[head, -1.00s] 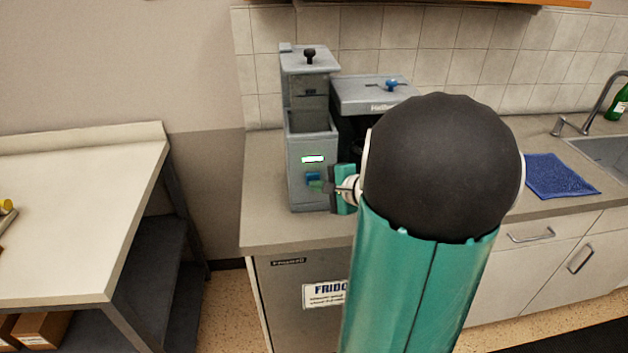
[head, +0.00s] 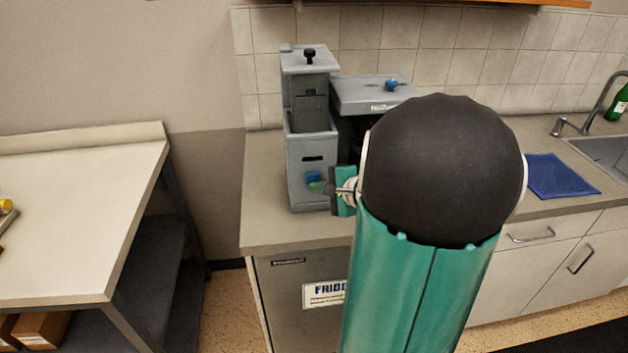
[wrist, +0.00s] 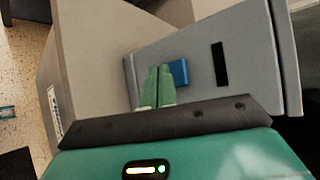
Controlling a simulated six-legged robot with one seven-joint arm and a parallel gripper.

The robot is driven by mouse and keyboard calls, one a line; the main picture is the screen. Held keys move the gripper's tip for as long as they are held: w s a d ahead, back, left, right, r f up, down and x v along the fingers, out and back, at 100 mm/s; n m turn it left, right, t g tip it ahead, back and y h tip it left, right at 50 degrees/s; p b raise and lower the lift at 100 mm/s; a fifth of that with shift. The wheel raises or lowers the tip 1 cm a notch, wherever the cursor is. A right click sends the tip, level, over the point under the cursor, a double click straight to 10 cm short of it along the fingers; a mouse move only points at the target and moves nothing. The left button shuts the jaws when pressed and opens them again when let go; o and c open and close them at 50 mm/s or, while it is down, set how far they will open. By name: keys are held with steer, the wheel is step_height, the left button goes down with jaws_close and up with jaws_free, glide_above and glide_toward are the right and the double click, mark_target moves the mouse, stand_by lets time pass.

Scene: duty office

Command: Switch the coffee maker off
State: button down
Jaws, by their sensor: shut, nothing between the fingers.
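The grey coffee maker (head: 307,150) stands on the counter beside the wall. On its front are a dark display slot (head: 313,158) with no glow and a blue switch (head: 313,176) below it. In the wrist view the blue switch (wrist: 179,72) and the black slot (wrist: 219,64) both show. My gripper (head: 318,187) is at the front of the coffee maker by the switch. In the wrist view its green fingers (wrist: 158,84) are together and empty, right beside the switch. I cannot tell whether they touch it.
The counter (head: 262,220) carries the machine above a small fridge (head: 290,285). A blue cloth (head: 561,176) and a sink (head: 605,153) lie to the right. A separate table (head: 75,215) stands at the left, with a gap between. My arm hides part of the counter.

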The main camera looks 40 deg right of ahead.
steer(key=shift+s+a, duration=0.2)
steer(key=shift+s, duration=0.05)
steer(key=s+a, duration=0.1)
steer(key=s, duration=0.1)
steer(key=s+a, duration=0.2)
steer(key=s, duration=0.1)
steer(key=shift+a, duration=0.2)
stand_by(0.4)
stand_by(0.3)
steer(key=a+r+n+g+y, duration=0.1)
steer(key=a+n+g+y, duration=0.15)
steer(key=a+n, duration=0.45)
steer(key=a+r+n+g+y, duration=0.2)
steer(key=a+n+g, duration=0.1)
steer(key=a, duration=0.9)
steer(key=s+a+r+n+g+h, duration=0.2)
steer(key=s+a+r+n+h, duration=0.2)
steer(key=s+a+n, duration=0.3)
steer(key=n+h, duration=0.1)
steer(key=n, duration=0.2)
steer(key=shift+r, duration=0.3)
